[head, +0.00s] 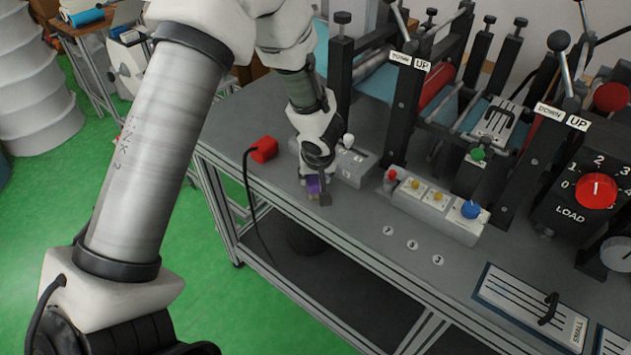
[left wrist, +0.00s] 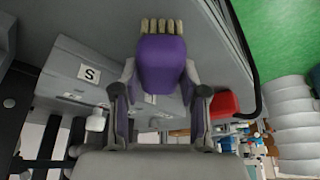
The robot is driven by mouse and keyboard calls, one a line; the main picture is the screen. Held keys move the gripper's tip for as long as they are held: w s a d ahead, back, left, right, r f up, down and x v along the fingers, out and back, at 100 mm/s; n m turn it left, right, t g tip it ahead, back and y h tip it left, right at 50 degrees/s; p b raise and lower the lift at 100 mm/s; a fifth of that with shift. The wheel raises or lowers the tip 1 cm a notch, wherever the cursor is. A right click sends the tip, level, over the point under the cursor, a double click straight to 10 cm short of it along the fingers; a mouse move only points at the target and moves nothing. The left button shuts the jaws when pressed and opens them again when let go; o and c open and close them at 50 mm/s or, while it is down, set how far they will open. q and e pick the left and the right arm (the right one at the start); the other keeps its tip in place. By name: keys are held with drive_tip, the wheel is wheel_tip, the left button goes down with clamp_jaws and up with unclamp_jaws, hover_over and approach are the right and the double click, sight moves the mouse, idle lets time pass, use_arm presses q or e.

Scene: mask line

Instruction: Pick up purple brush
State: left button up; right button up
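The purple brush (left wrist: 162,66) has a rounded purple body and a row of tan bristles. In the left wrist view it lies between the two fingers of my left gripper (left wrist: 161,78), bristles pointing away from the palm. The fingertips press against both sides of the purple body, so the gripper looks shut on it. In the head view my left gripper (head: 318,180) points down at the bench's front edge, and a small part of the brush (head: 313,186) shows beside it, low at the bench top. Whether the brush touches the bench is hidden. My right gripper is not in view.
The grey bench (head: 340,220) carries a grey box (head: 354,168) just right of my gripper and a red block (head: 264,149) to its left. A button panel (head: 435,205) and the machine's rollers and levers stand farther right. The bench front near the printed numbers is clear.

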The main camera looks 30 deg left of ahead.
sight(313, 178)
use_arm(q)
drive_tip(key=shift+c, duration=0.6)
drive_tip(key=shift+r, duration=0.15)
drive_tip(key=shift+r, duration=0.25)
wheel_tip(313, 178, up, 3)
drive_tip(key=shift+s+d+f+b, duration=0.2)
drive_tip(key=shift+s+f+b, duration=0.05)
drive_tip(key=shift+s+b, duration=0.25)
drive_tip(key=shift+s+d+f+b, duration=0.2)
drive_tip(key=shift+s+b, duration=0.25)
drive_tip(key=shift+b, duration=0.05)
drive_tip(key=s+d+r+b, duration=0.2)
drive_tip(key=s+d, duration=0.4)
drive_tip(key=s, duration=0.6)
drive_tip(key=shift+s+b, duration=0.3)
drive_tip(key=shift+b, duration=0.45)
